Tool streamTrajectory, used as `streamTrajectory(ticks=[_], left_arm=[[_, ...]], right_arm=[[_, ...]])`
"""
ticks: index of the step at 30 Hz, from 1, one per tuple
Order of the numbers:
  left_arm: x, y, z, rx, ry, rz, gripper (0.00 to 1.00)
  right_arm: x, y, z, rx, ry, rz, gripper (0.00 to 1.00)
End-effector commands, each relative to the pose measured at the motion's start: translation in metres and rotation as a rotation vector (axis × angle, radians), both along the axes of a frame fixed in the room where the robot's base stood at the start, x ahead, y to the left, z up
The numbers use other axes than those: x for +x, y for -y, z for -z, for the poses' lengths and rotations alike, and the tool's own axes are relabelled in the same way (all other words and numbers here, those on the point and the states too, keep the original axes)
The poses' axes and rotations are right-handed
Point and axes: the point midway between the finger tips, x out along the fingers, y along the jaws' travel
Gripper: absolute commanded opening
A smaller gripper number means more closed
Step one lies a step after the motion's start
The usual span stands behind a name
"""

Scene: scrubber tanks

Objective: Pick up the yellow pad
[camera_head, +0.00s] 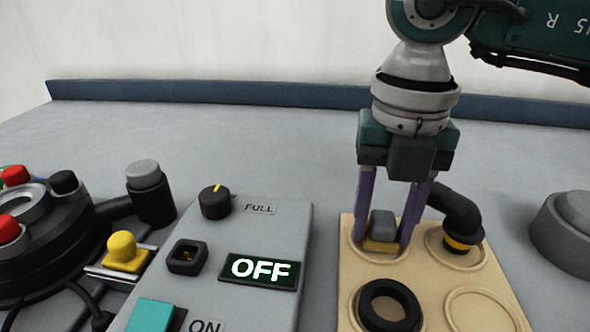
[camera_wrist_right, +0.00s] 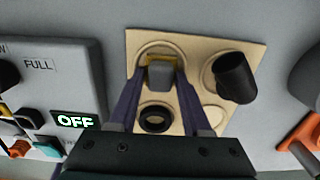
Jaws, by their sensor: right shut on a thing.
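The yellow pad (camera_head: 380,246) shows as a yellow base under a grey block (camera_head: 382,224). It sits in the back-left round recess of a tan tray (camera_head: 350,300). My right gripper (camera_head: 384,236) points down over it, with its two purple fingers closed on the pad's sides. The right wrist view shows the grey block (camera_wrist_right: 160,76) between the fingers, with a yellow edge (camera_wrist_right: 160,58) behind it. The fingers hide part of the pad. I cannot tell any gap between pad and tray. My left gripper is not in view.
The tray also holds a black ring (camera_head: 388,306) and a black bent pipe (camera_head: 458,220) with a yellow band; its front-right recess is empty. A control box with an OFF display (camera_head: 260,270) stands left. A grey round part (camera_head: 568,228) stands right.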

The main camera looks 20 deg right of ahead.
Motion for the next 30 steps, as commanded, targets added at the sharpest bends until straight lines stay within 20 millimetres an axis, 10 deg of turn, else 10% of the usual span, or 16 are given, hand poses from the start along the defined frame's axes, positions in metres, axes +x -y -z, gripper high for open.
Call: streamTrajectory(ticks=[30], left_arm=[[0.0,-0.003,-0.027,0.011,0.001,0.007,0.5]], right_arm=[[0.001,0.0,-0.186,-0.001,0.003,-0.001,0.0]])
